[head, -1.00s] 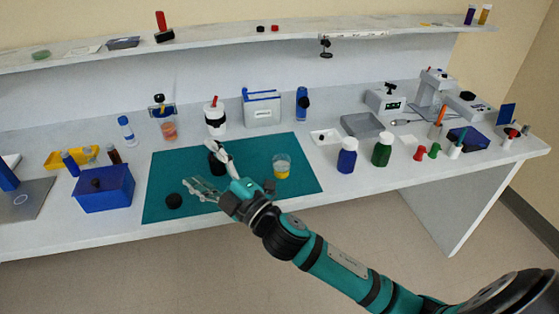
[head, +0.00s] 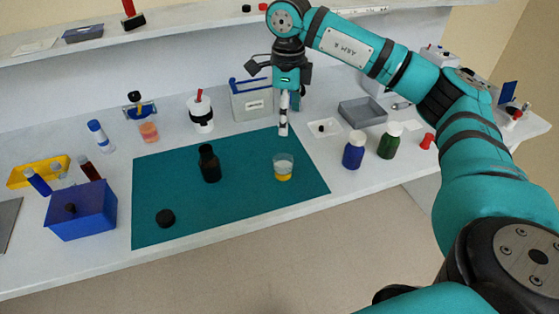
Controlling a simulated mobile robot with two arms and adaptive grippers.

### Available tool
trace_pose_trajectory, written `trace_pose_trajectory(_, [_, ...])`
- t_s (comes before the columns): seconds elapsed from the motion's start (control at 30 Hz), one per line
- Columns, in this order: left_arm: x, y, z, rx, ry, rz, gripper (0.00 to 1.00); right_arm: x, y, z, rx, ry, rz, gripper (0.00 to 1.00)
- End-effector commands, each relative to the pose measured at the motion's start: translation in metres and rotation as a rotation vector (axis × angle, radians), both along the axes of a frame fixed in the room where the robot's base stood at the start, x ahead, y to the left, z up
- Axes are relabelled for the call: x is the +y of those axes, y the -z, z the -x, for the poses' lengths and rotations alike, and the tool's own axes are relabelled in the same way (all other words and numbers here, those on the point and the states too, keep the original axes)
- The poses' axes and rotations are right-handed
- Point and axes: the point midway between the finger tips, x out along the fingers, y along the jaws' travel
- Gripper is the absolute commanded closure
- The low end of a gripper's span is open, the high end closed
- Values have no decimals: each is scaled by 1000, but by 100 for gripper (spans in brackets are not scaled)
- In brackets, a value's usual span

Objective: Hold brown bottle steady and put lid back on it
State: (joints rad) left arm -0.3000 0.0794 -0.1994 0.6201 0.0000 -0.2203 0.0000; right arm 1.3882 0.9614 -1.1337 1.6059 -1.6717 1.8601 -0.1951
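The dark brown bottle (head: 209,167) stands upright on the teal mat (head: 155,190), left of its middle. A round black lid (head: 166,218) lies on the mat's front left part, apart from the bottle. My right gripper (head: 284,128) points down above the back right of the mat, right of the bottle and clear of it. Its fingers are seen edge-on, so I cannot tell whether they are open or shut. My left gripper is not in view.
A glass beaker with yellow liquid (head: 283,168) stands on the mat's right part. A blue box (head: 82,212) is left of the mat. Blue (head: 353,152) and green (head: 390,143) bottles stand to its right. The mat's front middle is clear.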

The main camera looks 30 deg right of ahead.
Motion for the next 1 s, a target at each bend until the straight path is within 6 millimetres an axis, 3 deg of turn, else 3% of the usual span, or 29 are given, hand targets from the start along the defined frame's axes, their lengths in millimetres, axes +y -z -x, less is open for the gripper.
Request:
trace_pose_trajectory(0.37, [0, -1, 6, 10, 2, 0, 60, 1, 7, 1, 4, -1, -1, 25])
trace_pose_trajectory(0.8, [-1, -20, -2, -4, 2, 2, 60, 1, 96, 1, 6, -1, -1, 25])
trace_pose_trajectory(1.0, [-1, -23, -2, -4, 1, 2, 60, 2, 120, 1, 3, -2, -1, 25])
